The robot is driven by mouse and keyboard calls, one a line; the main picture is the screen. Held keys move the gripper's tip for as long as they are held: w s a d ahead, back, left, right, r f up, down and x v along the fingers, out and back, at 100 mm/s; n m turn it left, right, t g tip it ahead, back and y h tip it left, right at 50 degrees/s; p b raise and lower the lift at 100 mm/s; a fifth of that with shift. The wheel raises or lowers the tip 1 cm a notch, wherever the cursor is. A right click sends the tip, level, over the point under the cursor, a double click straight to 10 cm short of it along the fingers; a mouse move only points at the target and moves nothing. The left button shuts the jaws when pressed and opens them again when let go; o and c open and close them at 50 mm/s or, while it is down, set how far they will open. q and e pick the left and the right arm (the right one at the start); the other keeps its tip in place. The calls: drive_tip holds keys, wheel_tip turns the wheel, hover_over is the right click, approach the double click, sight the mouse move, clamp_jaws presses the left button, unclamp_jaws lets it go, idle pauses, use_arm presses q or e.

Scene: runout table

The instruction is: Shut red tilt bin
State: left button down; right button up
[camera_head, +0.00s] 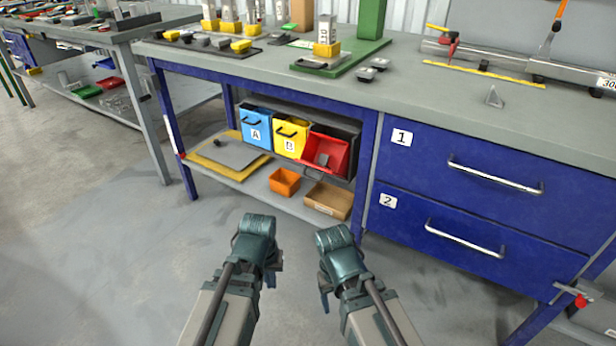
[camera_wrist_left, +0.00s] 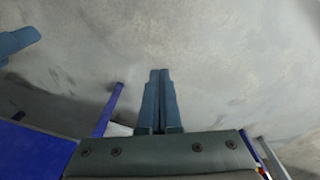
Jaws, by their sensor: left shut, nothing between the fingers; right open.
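The red tilt bin (camera_head: 321,154) is the rightmost of three bins under the blue workbench. It is tipped forward and open, and a dark thing shows inside it. The blue bin A (camera_head: 256,127) and the yellow bin B (camera_head: 291,136) beside it look upright. My left gripper (camera_head: 270,279) is in front of the bench, well short of the bins, and its fingers are together in the left wrist view (camera_wrist_left: 160,98). My right gripper (camera_head: 325,290) is to its right, also apart from the bins. It is open, though its fingertips are hard to make out from the head.
An orange box (camera_head: 284,182) and an open cardboard box (camera_head: 328,201) sit on the lower shelf below the bins. Blue drawers 1 (camera_head: 470,165) and 2 (camera_head: 460,228) are shut at the right. The floor (camera_head: 130,260) at the left is clear.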

use_arm(q)
drive_tip(key=w+d+r+n+t+h, duration=0.25)
drive_tip(key=w+r+n+t, duration=0.45)
drive_tip(key=n, duration=0.8)
drive_tip(key=w+d+r+n+t+h, duration=0.25)
drive_tip(key=w+r+n+h, duration=0.2)
drive_tip(key=w+n, duration=0.8)
drive_tip(key=w+d+f+n+y+b, duration=0.1)
drive_tip(key=w+d+f+n+b, duration=0.1)
drive_tip(key=w+d+f+b, duration=0.3)
drive_tip(key=shift+t, duration=0.35)
drive_tip(key=shift+w+a+r+p, duration=0.1)
drive_tip(key=shift+a+r+p, duration=0.1)
drive_tip(key=shift+r+p, duration=0.55)
drive_tip(key=shift+w+a+r+p, duration=0.1)
drive_tip(key=shift+a+r+p, duration=0.05)
drive_tip(key=shift+r+p, duration=0.6)
drive_tip(key=shift+w+a+r+p, duration=0.1)
drive_tip(key=shift+a+r+p, duration=0.1)
drive_tip(key=shift+r+p, duration=0.55)
drive_tip(key=shift+r, duration=0.15)
